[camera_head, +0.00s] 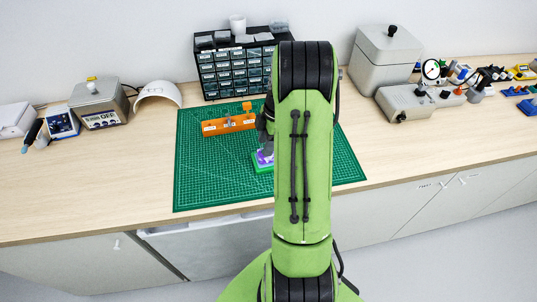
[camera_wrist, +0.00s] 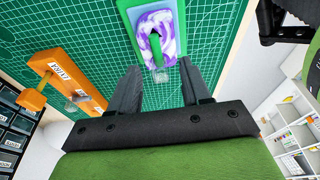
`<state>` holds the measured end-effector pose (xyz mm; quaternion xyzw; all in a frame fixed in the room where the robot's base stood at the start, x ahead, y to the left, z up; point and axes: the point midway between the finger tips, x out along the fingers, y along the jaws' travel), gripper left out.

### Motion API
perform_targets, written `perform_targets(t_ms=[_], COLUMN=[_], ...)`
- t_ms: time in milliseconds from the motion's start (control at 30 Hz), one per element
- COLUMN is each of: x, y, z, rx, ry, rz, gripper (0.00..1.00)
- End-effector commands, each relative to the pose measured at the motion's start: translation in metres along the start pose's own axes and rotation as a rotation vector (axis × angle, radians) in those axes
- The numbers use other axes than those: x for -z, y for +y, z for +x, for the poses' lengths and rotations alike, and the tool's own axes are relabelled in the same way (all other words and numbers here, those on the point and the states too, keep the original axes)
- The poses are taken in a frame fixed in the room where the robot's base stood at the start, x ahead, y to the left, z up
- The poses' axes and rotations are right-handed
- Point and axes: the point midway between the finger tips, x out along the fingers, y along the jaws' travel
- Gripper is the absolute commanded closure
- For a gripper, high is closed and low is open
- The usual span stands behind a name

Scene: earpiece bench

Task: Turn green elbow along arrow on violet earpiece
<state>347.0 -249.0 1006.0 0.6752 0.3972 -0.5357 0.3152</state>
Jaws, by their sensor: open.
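The violet earpiece (camera_wrist: 168,24), marbled violet and white, sits in a green holder (camera_wrist: 182,15) at the top of the wrist view. In the head view the earpiece (camera_head: 264,157) shows just left of my arm. The green elbow (camera_wrist: 157,46) lies in the earpiece's opening, with a clear piece (camera_wrist: 161,75) at its near end. I cannot make out an arrow. My gripper (camera_wrist: 159,65) is open, its dark fingers to either side of the clear piece, with visible gaps. In the head view my arm hides most of the gripper.
An orange stand (camera_head: 228,124) with labels and clear parts is on the green cutting mat (camera_head: 200,180), left of the earpiece. A drawer cabinet (camera_head: 225,72) stands behind. Grey boxes and instruments line the bench (camera_head: 90,180) at both sides. The mat's front left is clear.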

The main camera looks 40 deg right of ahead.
Motion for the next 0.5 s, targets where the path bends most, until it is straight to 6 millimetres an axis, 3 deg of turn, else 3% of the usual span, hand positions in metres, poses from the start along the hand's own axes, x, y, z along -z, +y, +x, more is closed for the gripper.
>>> perform_targets(t_ms=[133, 233, 500], x=[0.0, 0.0, 0.0], y=[0.0, 0.001, 0.001], z=[-0.002, -0.015, -0.092], rx=[-0.001, -0.003, -0.007], ry=[0.0, -0.001, -0.002], rz=[-0.001, 0.0, 0.0], gripper=[0.52, 0.52, 0.52])
